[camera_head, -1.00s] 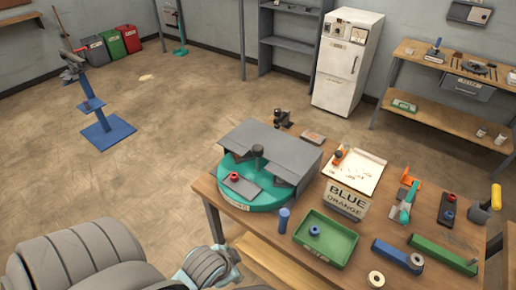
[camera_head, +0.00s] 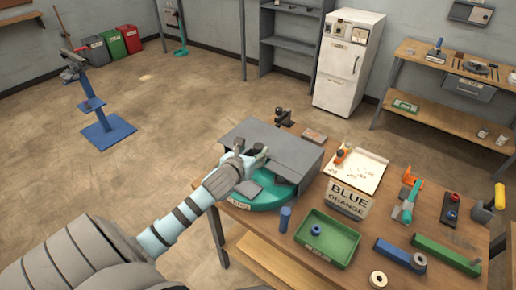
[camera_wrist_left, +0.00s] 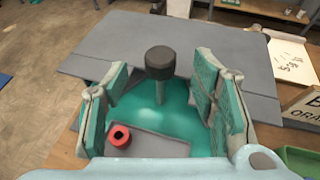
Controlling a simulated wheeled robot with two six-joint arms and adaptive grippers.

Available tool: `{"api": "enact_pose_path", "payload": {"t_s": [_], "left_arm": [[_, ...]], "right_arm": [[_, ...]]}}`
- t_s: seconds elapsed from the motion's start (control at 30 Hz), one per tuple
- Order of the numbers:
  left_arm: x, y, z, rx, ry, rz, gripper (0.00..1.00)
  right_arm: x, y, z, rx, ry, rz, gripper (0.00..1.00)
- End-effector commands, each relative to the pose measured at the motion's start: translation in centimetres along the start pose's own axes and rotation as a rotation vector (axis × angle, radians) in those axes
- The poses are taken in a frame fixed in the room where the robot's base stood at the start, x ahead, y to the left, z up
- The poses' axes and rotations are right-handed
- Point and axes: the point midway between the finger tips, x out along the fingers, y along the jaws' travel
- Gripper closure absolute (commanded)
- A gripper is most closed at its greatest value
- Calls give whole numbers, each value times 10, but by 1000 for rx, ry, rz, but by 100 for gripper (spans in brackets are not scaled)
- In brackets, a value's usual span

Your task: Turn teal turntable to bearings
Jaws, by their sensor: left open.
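The teal turntable (camera_head: 265,203) stands at the left end of the workbench, with a small pale label on its front rim that I cannot read surely. Grey panels (camera_head: 300,152) cover its back part. In the left wrist view a dark round-topped post (camera_wrist_left: 160,62) rises from the teal disc (camera_wrist_left: 165,125), and a red ring (camera_wrist_left: 120,137) sits on a grey plate (camera_wrist_left: 150,147) at its near side. My left gripper (camera_head: 252,152) is open above the turntable, its fingers on either side of the post in the wrist view, with no clear contact. My right gripper is out of view.
A clipboard (camera_head: 362,170) and several tools lie farther right. Open floor lies to the left.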

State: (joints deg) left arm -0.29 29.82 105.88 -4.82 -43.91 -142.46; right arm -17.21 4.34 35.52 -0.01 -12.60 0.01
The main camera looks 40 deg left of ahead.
Motion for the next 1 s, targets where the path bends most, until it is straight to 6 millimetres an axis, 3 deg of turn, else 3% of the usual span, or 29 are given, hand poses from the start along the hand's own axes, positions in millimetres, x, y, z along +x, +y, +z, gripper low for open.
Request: {"api": "enact_pose_path", "payload": {"t_s": [0.1,0.23,0.6,0.93,1.0], "left_arm": [[32,0,-3,-4,0,1,48],[54,0,-2,-3,1,0,48],[64,-1,-1,-2,2,-2,48],[64,-1,-1,-2,2,-1,99],[64,-1,-1,-2,2,-1,100]], "right_arm": [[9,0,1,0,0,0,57],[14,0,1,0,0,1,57],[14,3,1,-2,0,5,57],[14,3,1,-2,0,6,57],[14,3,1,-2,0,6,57]]}}
